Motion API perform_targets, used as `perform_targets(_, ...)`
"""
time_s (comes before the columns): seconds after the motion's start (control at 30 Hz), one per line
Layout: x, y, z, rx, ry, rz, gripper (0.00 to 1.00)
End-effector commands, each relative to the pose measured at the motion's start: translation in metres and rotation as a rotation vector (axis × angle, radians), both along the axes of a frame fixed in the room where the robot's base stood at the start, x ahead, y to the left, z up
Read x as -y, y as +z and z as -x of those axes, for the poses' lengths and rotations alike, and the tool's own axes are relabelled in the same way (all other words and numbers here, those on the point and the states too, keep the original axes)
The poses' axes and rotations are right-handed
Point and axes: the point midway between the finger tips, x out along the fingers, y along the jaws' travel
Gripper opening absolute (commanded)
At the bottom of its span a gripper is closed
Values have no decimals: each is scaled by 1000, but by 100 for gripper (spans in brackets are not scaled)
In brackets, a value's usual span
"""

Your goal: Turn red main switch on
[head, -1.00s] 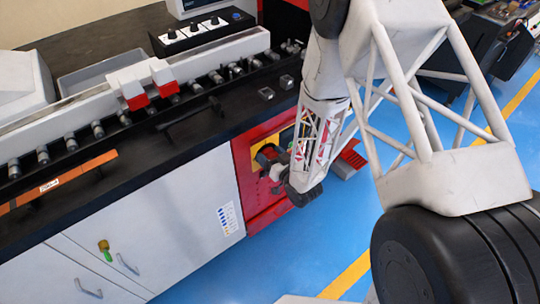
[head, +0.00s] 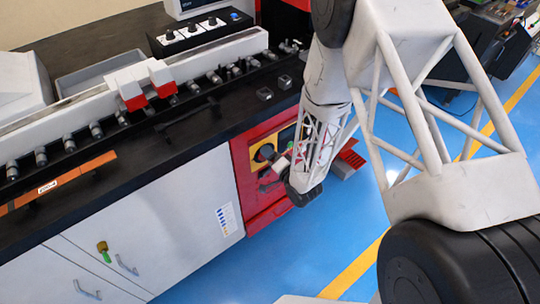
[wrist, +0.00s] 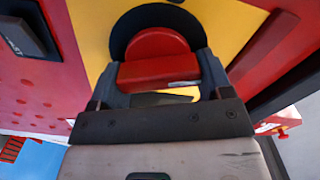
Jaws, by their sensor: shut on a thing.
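The red main switch (wrist: 157,62) has a round red knob with a bar-shaped grip, set on a black round base over a yellow plate. It fills the top middle of the wrist view. My gripper (wrist: 158,76) has one dark finger on each side of the red bar and is shut on it. In the head view the switch's dark round base (head: 264,152) shows on the red cabinet front, and my gripper (head: 281,164) is at it from the right. The red grip is largely hidden or too small there to tell its angle.
The red panel (wrist: 35,95) surrounds the yellow plate. A dark box with lettering (wrist: 25,35) is at upper left in the wrist view. White cabinet doors (head: 150,215) stand left of the switch, below the black worktop (head: 190,130). Blue floor (head: 260,255) is clear in front.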

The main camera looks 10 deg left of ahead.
Motion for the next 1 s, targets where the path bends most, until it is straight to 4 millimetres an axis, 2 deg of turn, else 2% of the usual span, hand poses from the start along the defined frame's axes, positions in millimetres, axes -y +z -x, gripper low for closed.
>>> perform_targets(0.5, 1, -4, 0, -263, 0, -261, 49)
perform_targets(1.0, 1, -4, 0, -303, 0, -302, 49)
